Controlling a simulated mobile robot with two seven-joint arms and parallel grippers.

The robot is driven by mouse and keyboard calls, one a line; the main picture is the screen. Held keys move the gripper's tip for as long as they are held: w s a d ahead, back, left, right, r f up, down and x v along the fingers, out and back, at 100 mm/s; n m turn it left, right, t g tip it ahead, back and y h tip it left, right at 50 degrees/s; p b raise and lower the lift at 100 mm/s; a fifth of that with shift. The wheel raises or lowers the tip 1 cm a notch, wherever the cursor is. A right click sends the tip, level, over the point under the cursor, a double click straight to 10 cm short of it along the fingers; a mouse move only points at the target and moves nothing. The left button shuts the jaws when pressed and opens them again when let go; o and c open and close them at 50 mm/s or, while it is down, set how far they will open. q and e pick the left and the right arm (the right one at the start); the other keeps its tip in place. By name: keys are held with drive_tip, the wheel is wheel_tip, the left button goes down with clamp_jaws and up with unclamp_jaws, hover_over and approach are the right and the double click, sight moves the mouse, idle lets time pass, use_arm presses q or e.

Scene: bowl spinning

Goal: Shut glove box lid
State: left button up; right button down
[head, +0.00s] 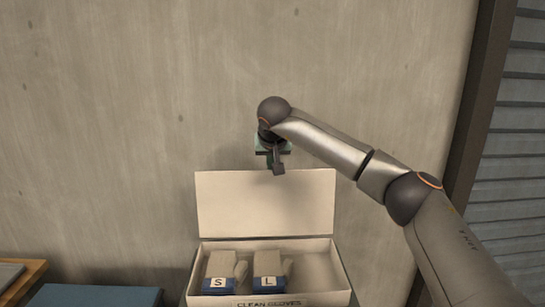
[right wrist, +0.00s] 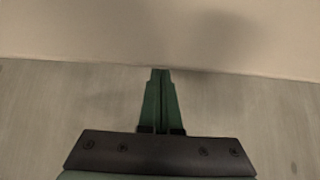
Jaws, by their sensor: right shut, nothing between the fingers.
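The glove box (head: 194,287) stands at the bottom middle of the head view, with "CLEAN GLOVES" on its front. Its pale lid (head: 265,210) is open and stands upright at the back. Two glove packs sit inside, one marked S (head: 222,270) and one marked L (head: 268,270). My right gripper (head: 278,170) is shut and empty, at the top edge of the lid, slightly right of its middle. In the right wrist view the shut green fingers (right wrist: 161,75) point at a pale panel (right wrist: 100,30) and overlap its edge; I cannot tell whether they touch. My left gripper is not in view.
A concrete wall (head: 120,100) rises behind the box. A blue surface (head: 95,296) and a wooden edge (head: 28,275) lie at the lower left. A dark post (head: 478,110) and grey slats (head: 520,150) stand at the right.

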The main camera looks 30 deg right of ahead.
sight(266, 201)
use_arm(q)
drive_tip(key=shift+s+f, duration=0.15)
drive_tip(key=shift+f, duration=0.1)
use_arm(e)
drive_tip(key=shift+s+a, duration=0.4)
drive_tip(key=shift+s, duration=0.3)
drive_tip(key=shift+s+a, duration=0.4)
drive_tip(key=shift+s, duration=0.3)
drive_tip(key=shift+s, duration=0.15)
drive_tip(key=shift+s+a+r, duration=0.2)
drive_tip(key=shift+a, duration=0.05)
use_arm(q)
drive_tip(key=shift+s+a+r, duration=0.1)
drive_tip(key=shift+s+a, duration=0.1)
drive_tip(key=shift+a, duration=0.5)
use_arm(e)
drive_tip(key=shift+t, duration=0.3)
